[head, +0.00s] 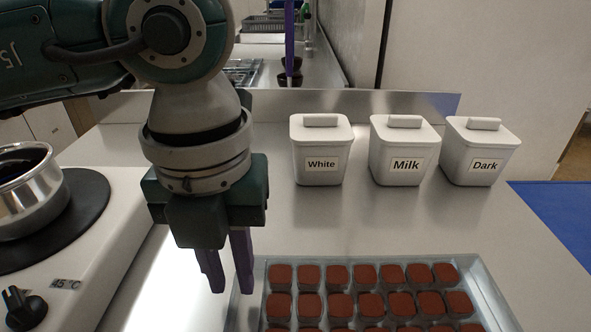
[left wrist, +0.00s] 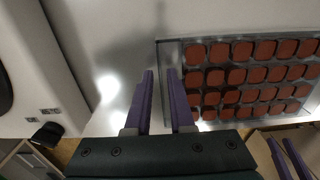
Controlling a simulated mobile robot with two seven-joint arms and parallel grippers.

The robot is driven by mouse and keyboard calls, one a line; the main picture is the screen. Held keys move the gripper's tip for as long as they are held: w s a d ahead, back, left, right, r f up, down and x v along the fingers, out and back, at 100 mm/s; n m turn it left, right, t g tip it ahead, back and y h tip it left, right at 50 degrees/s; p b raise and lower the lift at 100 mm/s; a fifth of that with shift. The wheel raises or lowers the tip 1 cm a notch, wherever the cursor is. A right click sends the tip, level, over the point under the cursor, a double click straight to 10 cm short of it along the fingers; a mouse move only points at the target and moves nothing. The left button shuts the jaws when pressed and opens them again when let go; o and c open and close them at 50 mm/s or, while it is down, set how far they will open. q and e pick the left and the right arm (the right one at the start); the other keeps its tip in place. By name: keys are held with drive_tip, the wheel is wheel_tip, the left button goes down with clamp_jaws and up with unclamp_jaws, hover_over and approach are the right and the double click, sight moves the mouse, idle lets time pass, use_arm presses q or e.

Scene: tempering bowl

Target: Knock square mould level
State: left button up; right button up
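The square mould (head: 372,260) is a clear tray at the bottom of the head view, its near part cut off. Its rows of square cavities hold brown chocolate. The mould also shows in the left wrist view (left wrist: 240,36). My left gripper (head: 230,284) points down at the mould's left edge, its purple fingers apart and nothing held. In the left wrist view its fingertips (left wrist: 160,74) lie on either side of the mould's left wall; contact cannot be told. My right gripper (left wrist: 287,153) shows at the lower right there, fingers apart, beside the mould's near side.
White tubs labelled White (head: 321,160), Milk (head: 403,160) and Dark (head: 480,160) stand behind the mould. A melter with a metal pot (head: 30,200) and a knob (head: 22,305) is at the left. The steel counter (head: 330,222) is bare between tubs and mould.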

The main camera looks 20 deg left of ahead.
use_arm(q)
drive_tip(key=shift+f, duration=0.8)
clamp_jaws()
drive_tip(key=shift+r, duration=0.1)
idle(0.9)
drive_tip(key=shift+r+p, duration=1.3)
drive_tip(key=shift+r, duration=0.2)
